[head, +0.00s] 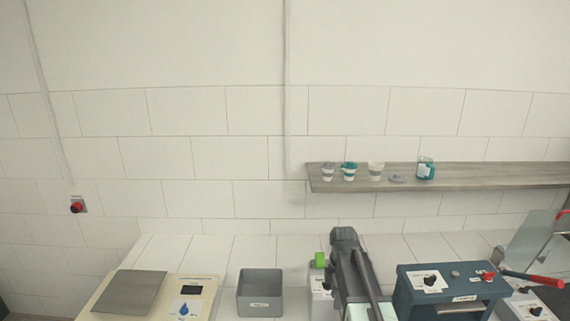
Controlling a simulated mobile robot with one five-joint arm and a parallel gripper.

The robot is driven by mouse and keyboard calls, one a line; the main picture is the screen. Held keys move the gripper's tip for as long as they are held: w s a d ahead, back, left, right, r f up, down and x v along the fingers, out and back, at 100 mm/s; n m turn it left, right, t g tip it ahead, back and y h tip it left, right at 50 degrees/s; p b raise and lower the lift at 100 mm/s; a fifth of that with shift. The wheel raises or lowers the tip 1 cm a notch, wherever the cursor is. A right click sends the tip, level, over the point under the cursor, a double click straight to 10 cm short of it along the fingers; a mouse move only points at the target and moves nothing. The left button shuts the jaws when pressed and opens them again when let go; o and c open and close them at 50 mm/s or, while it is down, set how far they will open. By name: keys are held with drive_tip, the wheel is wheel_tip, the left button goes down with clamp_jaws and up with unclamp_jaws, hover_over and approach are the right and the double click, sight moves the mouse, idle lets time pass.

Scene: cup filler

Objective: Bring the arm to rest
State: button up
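My dark grey arm rises from the bottom edge, right of centre, in the head view. Its links lie close alongside each other, and the arm's rounded upper end stands in front of the tiled wall, below the shelf. I cannot make out any fingertips, so my gripper does not show. I cannot tell whether it holds anything.
A shelf (450,178) at the right carries several small cups and a teal-labelled container (425,168). On the counter are a cream machine (158,301), a grey bin (260,292) and a blue machine (452,288) close right of my arm. A red-handled lever (531,278) stands farther right.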

drive_tip(key=s+f+m+b, duration=1.2)
drive_tip(key=f+m+b, duration=0.4)
drive_tip(key=f+m, duration=0.1)
drive_tip(key=shift+a+m, duration=0.15)
drive_tip(key=shift+m, duration=0.45)
